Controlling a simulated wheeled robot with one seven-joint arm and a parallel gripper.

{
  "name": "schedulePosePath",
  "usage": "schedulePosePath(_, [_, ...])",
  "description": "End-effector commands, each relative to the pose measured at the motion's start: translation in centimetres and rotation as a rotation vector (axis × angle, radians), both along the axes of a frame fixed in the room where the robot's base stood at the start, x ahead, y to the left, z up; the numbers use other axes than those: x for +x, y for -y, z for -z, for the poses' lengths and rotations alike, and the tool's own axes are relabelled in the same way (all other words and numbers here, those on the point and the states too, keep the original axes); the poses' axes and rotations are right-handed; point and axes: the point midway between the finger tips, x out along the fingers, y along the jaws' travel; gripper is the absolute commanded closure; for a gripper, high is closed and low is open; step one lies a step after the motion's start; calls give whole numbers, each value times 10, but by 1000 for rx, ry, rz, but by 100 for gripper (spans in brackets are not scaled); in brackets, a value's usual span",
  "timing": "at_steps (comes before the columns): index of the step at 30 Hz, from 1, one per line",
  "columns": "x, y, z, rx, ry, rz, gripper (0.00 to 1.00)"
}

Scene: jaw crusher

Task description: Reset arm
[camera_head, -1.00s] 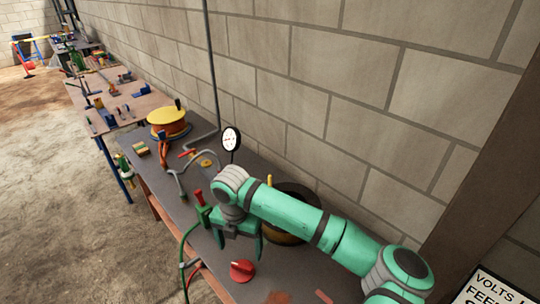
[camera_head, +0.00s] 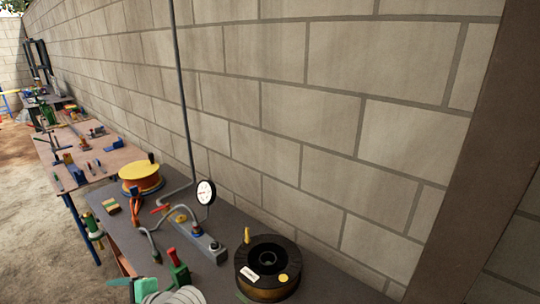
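My arm shows only in part at the bottom edge of the head view, as green and grey links. My gripper's fingers cannot be made out there, so its opening is hidden. The dark workbench (camera_head: 325,276) below carries a black spool (camera_head: 267,267) with a yellow knob beside it. A red-handled green tool (camera_head: 176,267) lies close to my arm's visible links. A round white gauge (camera_head: 206,191) stands above a grey bar behind the tool.
A yellow and orange reel (camera_head: 141,178) sits farther along the bench. A brown-topped table (camera_head: 103,151) with several tools stands beyond it. A block wall (camera_head: 300,120) borders the bench, and a brown post (camera_head: 470,180) stands at right. Open floor lies at left.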

Motion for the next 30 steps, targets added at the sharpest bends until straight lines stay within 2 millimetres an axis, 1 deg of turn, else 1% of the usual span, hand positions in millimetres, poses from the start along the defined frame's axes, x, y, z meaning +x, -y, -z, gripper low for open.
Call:
schedulePosePath(1, [-3, -4, -3, 62, -36, 41, 17])
schedulePosePath(5, [0, -4, -12, 215, -119, 164, 17])
schedulePosePath(10, [4, 10, -14, 396, -230, 329, 17])
schedulePosePath(14, [5, 29, -8, 520, -313, 459, 17])
schedulePosePath(20, [1, 71, 14, 684, -426, 666, 17])
schedulePosePath(23, [-6, 96, 29, 753, -474, 770, 17])
schedulePosePath(26, [-17, 123, 47, 813, -514, 874, 17])
schedulePosePath(30, [-38, 163, 73, 881, -555, 1015, 17])
